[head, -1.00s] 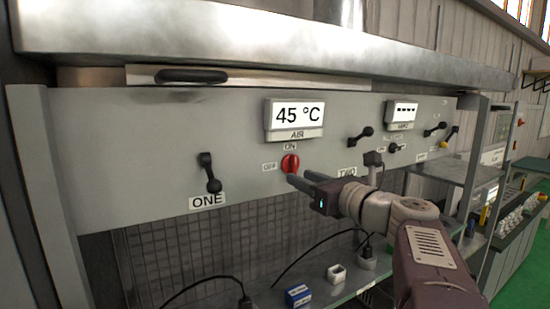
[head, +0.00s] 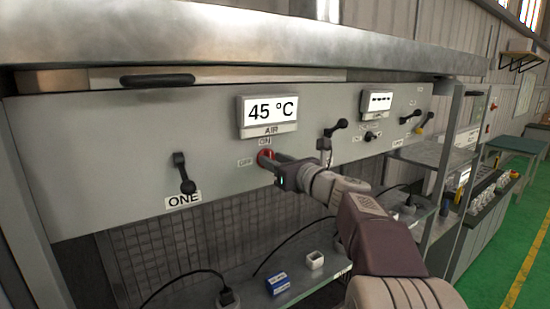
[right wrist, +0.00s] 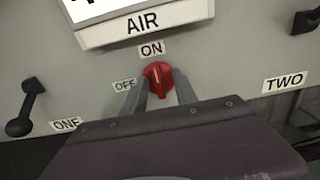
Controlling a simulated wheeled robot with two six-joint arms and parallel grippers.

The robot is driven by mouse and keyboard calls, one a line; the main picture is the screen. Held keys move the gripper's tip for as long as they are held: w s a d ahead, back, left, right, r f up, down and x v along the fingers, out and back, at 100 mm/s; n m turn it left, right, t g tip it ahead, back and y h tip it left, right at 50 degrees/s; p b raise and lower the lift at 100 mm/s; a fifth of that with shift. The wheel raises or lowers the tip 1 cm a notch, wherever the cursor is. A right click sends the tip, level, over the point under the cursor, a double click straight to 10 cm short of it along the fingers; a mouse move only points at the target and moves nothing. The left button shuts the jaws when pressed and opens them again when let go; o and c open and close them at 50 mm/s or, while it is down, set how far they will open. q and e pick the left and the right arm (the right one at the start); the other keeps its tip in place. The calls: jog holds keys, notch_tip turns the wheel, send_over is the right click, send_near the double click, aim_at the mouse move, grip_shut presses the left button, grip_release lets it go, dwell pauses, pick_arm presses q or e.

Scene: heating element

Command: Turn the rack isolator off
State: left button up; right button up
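A red rotary knob (head: 265,157) sits on the grey panel below the AIR display, between the ON label above and the OFF label to its left. In the right wrist view the red knob (right wrist: 158,78) has its pale mark pointing up towards ON. My right gripper (head: 271,160) is at the knob and partly covers it in the head view. In the right wrist view its fingers (right wrist: 160,90) are apart, one on each side of the knob. A firm grip is not visible. No label reading rack isolator is legible. My left gripper is not in view.
The AIR display (head: 268,111) reads 45 °C. A black lever (head: 184,173) marked ONE is to the left, another (head: 335,128) to the right. Below, a shelf holds a blue box (head: 277,283) and cables. A metal hood (head: 230,40) overhangs the panel.

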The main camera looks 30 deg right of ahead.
jog(key=shift+a, duration=0.3)
jog(key=shift+c, duration=0.9)
jog(key=c, duration=0.6)
jog(key=shift+d, duration=0.25)
grip_shut()
jog(key=shift+a, duration=0.1)
